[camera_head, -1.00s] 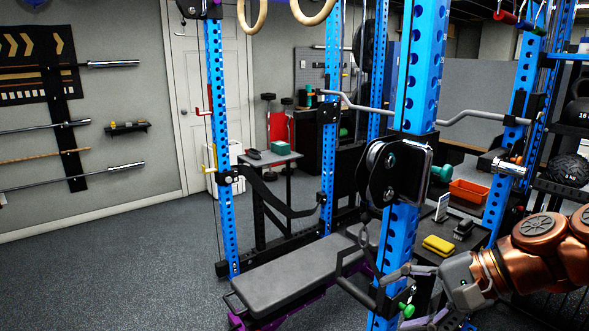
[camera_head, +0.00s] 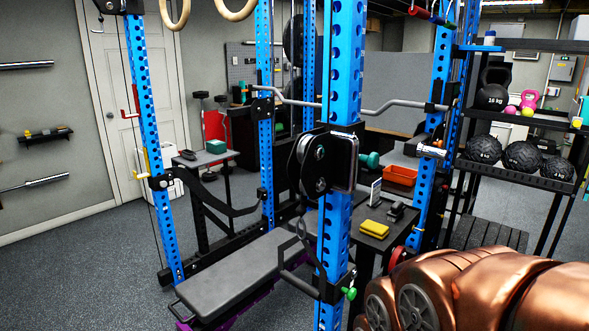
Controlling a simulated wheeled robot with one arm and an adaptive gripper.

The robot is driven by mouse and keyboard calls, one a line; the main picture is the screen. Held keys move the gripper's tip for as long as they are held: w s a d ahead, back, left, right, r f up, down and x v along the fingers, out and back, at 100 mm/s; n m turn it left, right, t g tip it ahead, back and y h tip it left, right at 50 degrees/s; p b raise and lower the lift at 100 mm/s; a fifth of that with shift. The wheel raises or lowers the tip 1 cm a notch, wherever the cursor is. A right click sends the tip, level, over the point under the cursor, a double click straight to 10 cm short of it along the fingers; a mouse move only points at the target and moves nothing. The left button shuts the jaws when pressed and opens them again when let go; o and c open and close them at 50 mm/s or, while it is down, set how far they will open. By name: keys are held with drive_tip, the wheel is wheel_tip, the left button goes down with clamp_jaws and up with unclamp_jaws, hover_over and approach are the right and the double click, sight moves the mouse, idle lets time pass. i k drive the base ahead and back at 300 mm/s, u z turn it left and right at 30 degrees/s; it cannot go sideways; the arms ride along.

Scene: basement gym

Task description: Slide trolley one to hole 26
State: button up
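A black carriage with round pulleys (camera_head: 315,165) sits on the near blue upright (camera_head: 345,70) at about mid-height. It may be trolley one, but I see no label on it. A green knob (camera_head: 349,293) sticks out from a black fitting low on the same upright. A handle (camera_head: 292,255) hangs beside the upright, below the pulleys. The upright has a column of holes, and their numbers cannot be read. My copper arm fills the lower right, to the right of the upright. My gripper is out of view.
A grey bench (camera_head: 235,272) lies left of the upright. A small table with a yellow block (camera_head: 374,229) stands behind it. A rack of black balls (camera_head: 522,157) is at the right. A curved bar (camera_head: 385,108) crosses behind the upright. Open floor lies at the left.

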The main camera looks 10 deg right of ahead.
sight(320, 163)
drive_tip(key=u, duration=1.5)
drive_tip(key=k, duration=0.5)
drive_tip(key=z, duration=0.75)
